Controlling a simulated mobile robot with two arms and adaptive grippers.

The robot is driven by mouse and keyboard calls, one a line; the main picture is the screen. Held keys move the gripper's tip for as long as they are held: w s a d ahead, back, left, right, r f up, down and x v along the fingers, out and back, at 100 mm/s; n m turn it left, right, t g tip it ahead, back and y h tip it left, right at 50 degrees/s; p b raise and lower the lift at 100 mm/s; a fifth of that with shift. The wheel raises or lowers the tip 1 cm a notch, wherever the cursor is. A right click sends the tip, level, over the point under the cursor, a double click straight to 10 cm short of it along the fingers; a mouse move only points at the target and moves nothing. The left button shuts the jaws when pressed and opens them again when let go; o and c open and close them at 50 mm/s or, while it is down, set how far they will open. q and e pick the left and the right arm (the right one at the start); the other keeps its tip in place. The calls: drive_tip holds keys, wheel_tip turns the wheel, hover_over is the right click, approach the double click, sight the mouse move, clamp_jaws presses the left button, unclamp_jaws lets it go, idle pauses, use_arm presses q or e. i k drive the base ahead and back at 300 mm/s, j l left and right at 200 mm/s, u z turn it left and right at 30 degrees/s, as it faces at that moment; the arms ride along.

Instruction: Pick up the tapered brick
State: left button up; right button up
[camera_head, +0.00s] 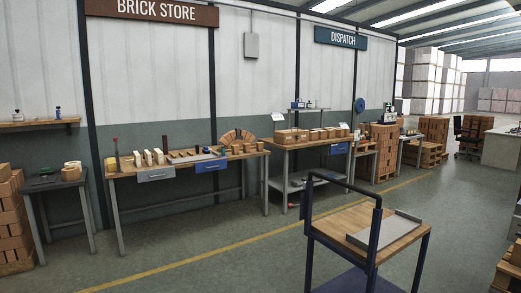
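Several small pale bricks (148,157) stand on the long wooden workbench (128,171) at the left middle, below the brick store sign. Other small tan blocks (236,149) sit near the right end of that bench, in front of a brick arch (238,136). At this distance I cannot tell which piece is the tapered brick. Neither of my grippers shows in the head view.
A blue-framed trolley (393,226) with a wooden top and grey tray (385,230) stands in front on the right. The dispatch bench (285,145) holds several bricks. A small table (45,184) and stacked bricks (10,220) are at left. The floor (225,225) before the benches is clear.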

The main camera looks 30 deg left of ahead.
sight(259, 145)
drive_tip(key=i+j+u, duration=0.8)
drive_tip(key=i, duration=0.35)
drive_tip(key=i+j+u, duration=0.1)
drive_tip(key=i+u, duration=0.3)
drive_tip(key=i, duration=0.2)
drive_tip(key=i+l+u, duration=0.1)
drive_tip(key=i+u, duration=0.3)
drive_tip(key=i, duration=0.2)
drive_tip(key=i+j, duration=0.15)
drive_tip(key=i, duration=0.75)
drive_tip(key=i+j, duration=0.15)
drive_tip(key=i, duration=0.7)
